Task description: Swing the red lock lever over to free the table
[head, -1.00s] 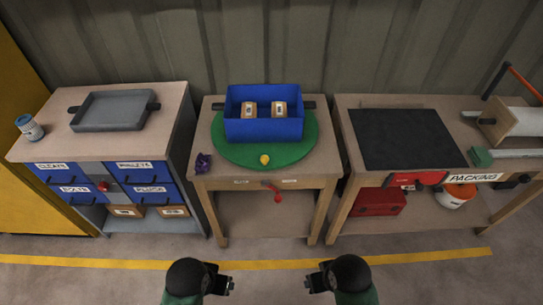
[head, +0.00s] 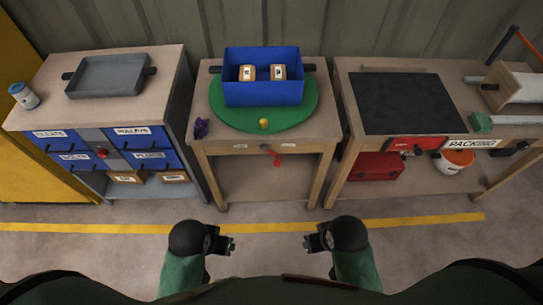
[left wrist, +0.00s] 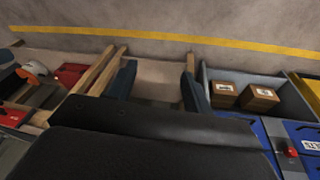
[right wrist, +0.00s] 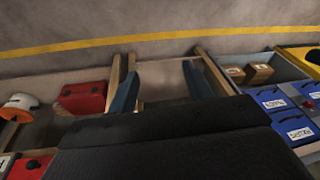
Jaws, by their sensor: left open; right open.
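The red lock lever (head: 275,158) hangs at the front edge of the middle table, tilted down to the right from its pivot between two small white labels. The green round turntable (head: 230,117) lies on the middle table (head: 206,147) and carries a blue bin (head: 263,93) with two small labelled boxes in it. A yellow knob (head: 264,123) sits at the turntable's front edge. My left gripper (head: 234,245) and right gripper (head: 306,242) are both open and empty, in front of the table and well apart from the lever. In the left wrist view the left fingers (left wrist: 158,88) are spread.
A purple object (head: 201,128) lies at the middle table's left corner. A drawer cabinet with a grey tray (head: 110,76) stands left. A packing bench with a black mat (head: 407,103) stands right, a red box (head: 375,166) beneath. The floor ahead is clear.

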